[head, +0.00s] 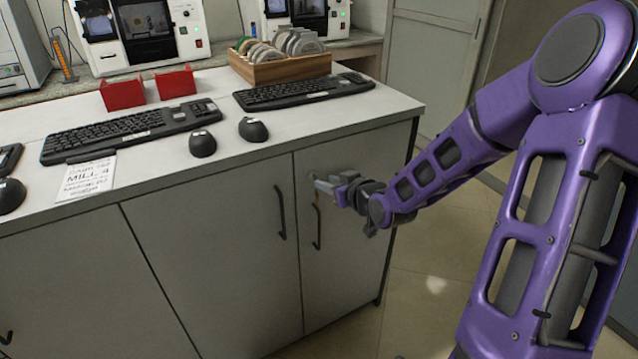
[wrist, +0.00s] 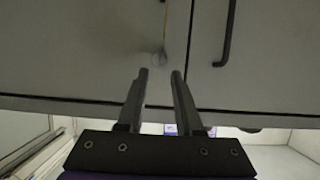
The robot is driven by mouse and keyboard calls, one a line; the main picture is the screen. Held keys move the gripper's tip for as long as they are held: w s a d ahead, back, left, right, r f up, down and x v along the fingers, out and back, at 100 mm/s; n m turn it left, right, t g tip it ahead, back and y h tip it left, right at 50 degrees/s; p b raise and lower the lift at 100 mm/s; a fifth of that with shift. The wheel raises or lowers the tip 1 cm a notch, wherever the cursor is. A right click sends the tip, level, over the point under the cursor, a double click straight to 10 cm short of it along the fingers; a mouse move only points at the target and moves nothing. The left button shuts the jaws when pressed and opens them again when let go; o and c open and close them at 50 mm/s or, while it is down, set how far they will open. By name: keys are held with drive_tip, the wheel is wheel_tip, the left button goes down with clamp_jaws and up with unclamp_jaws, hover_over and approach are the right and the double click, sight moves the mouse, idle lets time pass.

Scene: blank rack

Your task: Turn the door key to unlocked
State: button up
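The door key shows in the wrist view as a small pale shape at a round lock (wrist: 159,58) on the grey cabinet door (wrist: 100,45). A thin yellowish strip (wrist: 165,25) runs from it. The key's turn angle is too small and blurred to tell. My gripper (wrist: 160,73) is open, its two dark fingers apart with nothing between them, and the lock lies just beyond the fingertips. In the head view my gripper (head: 322,185) is close to the upper part of the right cabinet door (head: 345,265) and hides most of the lock.
Dark bar handles (head: 281,213) and (head: 317,228) stand out from the two doors, the right one just below my gripper. The white counter (head: 330,118) overhangs above, with keyboards (head: 300,90), mice (head: 253,130), red bins (head: 123,93) and a wooden rack (head: 280,68). Floor right of the cabinet is clear.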

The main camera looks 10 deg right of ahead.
drive_tip(key=x, duration=0.5)
drive_tip(key=shift+w+f+b, duration=0.1)
drive_tip(key=shift+w+b, duration=0.1)
drive_tip(key=shift+b, duration=0.1)
clamp_jaws()
idle(1.1)
